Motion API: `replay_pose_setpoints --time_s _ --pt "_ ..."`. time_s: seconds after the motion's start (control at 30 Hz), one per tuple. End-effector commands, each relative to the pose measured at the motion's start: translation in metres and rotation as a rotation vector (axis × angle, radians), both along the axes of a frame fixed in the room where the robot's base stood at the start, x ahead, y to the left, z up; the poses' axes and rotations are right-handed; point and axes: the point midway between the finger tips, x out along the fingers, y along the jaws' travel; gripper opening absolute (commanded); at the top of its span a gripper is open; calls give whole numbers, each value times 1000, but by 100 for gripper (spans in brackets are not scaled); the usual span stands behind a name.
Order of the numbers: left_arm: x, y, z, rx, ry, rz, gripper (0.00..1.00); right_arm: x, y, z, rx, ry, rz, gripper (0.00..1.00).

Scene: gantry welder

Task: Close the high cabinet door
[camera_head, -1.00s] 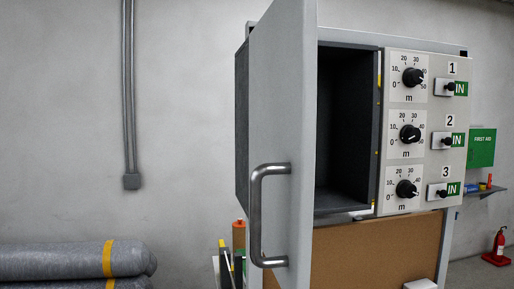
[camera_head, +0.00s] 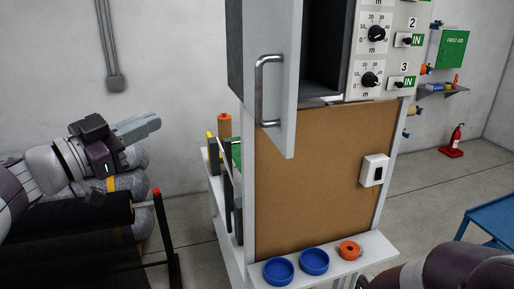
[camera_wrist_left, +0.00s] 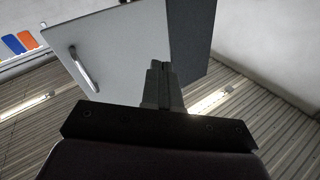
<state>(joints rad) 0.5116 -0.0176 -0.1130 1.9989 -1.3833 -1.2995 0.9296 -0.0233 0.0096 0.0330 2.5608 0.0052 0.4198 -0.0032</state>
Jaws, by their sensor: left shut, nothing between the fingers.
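The high cabinet door (camera_head: 284,30) is a grey panel standing open, swung out toward me, with a curved metal handle (camera_head: 262,88) on its face. Behind it the dark cabinet interior (camera_head: 322,45) shows. My left gripper (camera_head: 152,124) is shut and empty, to the left of the door and apart from it. In the left wrist view the shut fingers (camera_wrist_left: 160,72) point up at the door (camera_wrist_left: 125,45), whose handle (camera_wrist_left: 84,68) lies left of them. Part of my right arm shows at the lower right; its gripper is out of view.
A panel with knobs (camera_head: 375,60) sits right of the cabinet. Below are a brown board (camera_head: 325,150) and a shelf (camera_head: 345,260) with blue bowls (camera_head: 314,261) and an orange ring (camera_head: 350,250). Grey rolls (camera_head: 125,185) lie on a rack at left.

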Motion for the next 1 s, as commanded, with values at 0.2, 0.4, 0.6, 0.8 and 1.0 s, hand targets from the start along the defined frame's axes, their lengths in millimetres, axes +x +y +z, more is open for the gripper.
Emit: replay_pose_setpoints --time_s 0.2,0.4,0.6,0.8,1.0 --pt "-84 -57 -9 -39 266 -519 0 0 0 -2 0 0 0 62" --pt "-85 -76 -4 -76 312 -553 0 0 0 8 0 0 0 62" --pt "-73 -117 -2 -77 312 -554 0 0 0 26 0 0 0 62" --pt "-60 -157 -2 -76 311 -552 0 0 0 42 0 0 0 62" --pt "-51 -184 -4 -77 309 -549 0 0 0 55 0 0 0 62"
